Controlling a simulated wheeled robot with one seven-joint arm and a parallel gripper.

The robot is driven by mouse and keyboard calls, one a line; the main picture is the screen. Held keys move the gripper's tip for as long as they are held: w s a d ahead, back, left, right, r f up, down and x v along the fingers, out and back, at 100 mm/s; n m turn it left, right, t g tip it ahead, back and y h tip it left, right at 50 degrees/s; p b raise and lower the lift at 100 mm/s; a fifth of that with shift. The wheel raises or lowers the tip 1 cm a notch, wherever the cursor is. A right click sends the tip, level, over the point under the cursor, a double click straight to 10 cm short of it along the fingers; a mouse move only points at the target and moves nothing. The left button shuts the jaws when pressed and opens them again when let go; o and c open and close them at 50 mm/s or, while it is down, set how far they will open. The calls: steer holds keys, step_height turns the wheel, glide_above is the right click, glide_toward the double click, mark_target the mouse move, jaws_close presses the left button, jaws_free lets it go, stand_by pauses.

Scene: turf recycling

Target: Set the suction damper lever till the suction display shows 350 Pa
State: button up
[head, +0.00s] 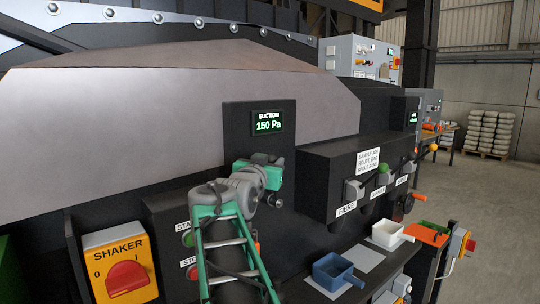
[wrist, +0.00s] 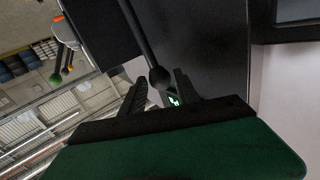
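The suction display (head: 267,123) on a dark upright panel reads 150 Pa in green. My gripper (head: 268,160) is in front of that panel, just below the display, and hides most of what is behind it. In the wrist view, a dark lever with a round ball knob (wrist: 159,77) reaches between the two black fingers of my gripper (wrist: 158,84). The fingers are apart, with gaps visible beside the knob. In the head view I cannot make out the lever clearly behind my gripper.
A dark box with labelled levers (head: 368,160) stands right of the panel. A yellow shaker switch (head: 120,268) is at lower left, beside start and stop buttons partly behind my arm. A blue bin (head: 335,270) and white bin (head: 390,234) sit at lower right.

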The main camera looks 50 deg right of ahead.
steer(key=shift+x, duration=1.2)
jaws_close()
stand_by(0.5)
